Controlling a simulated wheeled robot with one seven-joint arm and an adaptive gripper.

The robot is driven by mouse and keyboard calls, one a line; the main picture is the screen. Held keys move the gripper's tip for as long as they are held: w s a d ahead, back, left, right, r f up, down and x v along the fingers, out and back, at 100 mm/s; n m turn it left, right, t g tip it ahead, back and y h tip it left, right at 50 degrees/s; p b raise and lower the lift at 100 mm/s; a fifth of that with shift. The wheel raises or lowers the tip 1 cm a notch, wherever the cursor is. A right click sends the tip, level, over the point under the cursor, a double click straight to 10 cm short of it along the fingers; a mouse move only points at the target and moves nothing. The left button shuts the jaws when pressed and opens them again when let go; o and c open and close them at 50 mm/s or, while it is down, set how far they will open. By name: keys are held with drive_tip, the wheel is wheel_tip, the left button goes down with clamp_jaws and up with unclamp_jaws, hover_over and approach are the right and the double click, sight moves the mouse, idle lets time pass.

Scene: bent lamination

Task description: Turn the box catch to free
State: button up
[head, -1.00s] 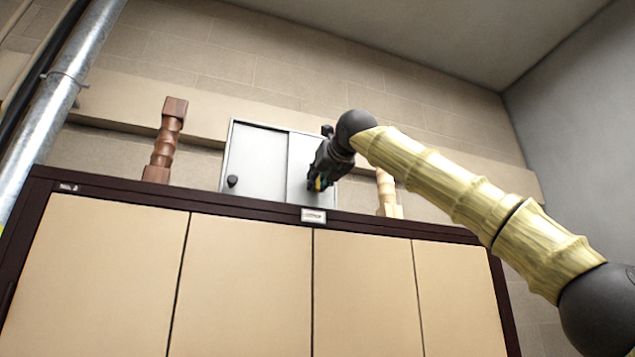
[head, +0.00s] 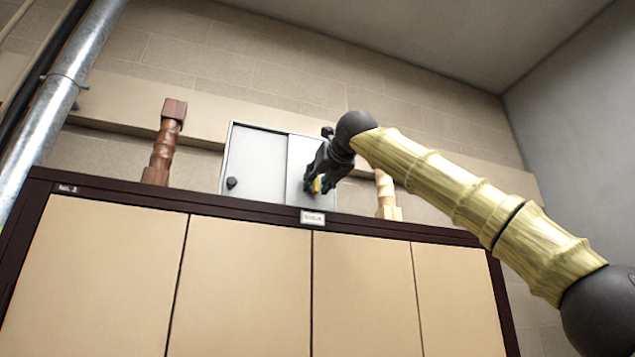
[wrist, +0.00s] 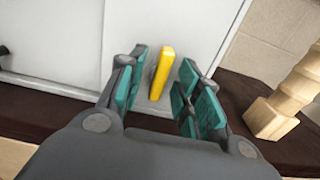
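The box is a light grey metal cabinet (head: 256,160) with two front panels, standing on top of a dark-framed cupboard. Its catch (wrist: 161,73) is a yellow bar on the right panel, close to upright in the wrist view with its top leaning right. The catch also shows as a small yellow patch in the head view (head: 317,185). My gripper (wrist: 163,78) is open, with its teal-padded fingers on either side of the catch. Gaps show between the pads and the bar. The gripper (head: 318,184) partly hides the right panel in the head view.
A dark round knob (head: 231,183) sits on the left panel. A brown turned wooden post (head: 164,143) stands left of the box and a pale one (head: 386,193) to the right. The cupboard top (wrist: 50,110) is dark. A metal pipe (head: 62,85) runs up the left.

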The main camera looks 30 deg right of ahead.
drive_tip(key=v, duration=1.1)
drive_tip(key=shift+s, duration=0.3)
drive_tip(key=shift+d, duration=0.15)
